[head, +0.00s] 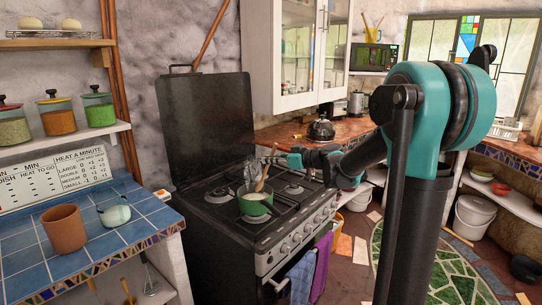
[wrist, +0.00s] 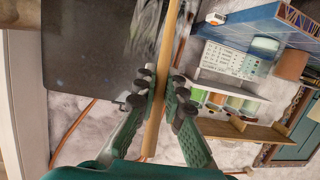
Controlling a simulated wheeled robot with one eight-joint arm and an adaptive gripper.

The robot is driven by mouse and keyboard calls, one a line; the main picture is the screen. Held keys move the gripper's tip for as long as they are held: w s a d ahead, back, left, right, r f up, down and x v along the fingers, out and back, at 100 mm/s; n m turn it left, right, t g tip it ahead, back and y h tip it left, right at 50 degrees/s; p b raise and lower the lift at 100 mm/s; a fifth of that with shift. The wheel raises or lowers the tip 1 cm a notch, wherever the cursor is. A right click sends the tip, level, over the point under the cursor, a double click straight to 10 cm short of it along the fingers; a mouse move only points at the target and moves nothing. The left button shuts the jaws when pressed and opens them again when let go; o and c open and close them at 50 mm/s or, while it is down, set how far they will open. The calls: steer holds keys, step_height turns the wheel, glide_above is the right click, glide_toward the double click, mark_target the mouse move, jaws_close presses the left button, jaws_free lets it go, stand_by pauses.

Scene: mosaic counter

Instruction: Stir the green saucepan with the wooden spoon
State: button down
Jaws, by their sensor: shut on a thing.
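The green saucepan (head: 254,206) stands on the stove's front left area with pale contents inside. The wooden spoon (head: 263,180) is tilted, its lower end at the pan's opening; I cannot tell how deep it sits. My gripper (head: 270,160) is above the pan, reaching in from the right, shut on the spoon's handle. In the wrist view the handle (wrist: 172,38) runs between both fingers of my gripper (wrist: 159,88) and on past them. The pan is not clear in the wrist view.
A shiny, see-through thing (head: 250,172) stands behind the pan. The raised black stove lid (head: 205,120) is behind the burners. A brown cup (head: 64,229) and a pale round object (head: 116,216) sit on the blue tiled counter (head: 25,250) at left. A kettle (head: 321,129) stands at right.

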mark_target(266, 171)
steer(key=shift+w+a+f, duration=0.2)
steer(key=shift+a+f, duration=0.1)
steer(key=shift+f, duration=0.55)
steer(key=shift+w+a+f, duration=0.25)
steer(key=shift+f, duration=0.65)
steer(key=shift+w+a+f, duration=0.2)
steer(key=shift+a+f, duration=0.1)
steer(key=shift+f, duration=0.55)
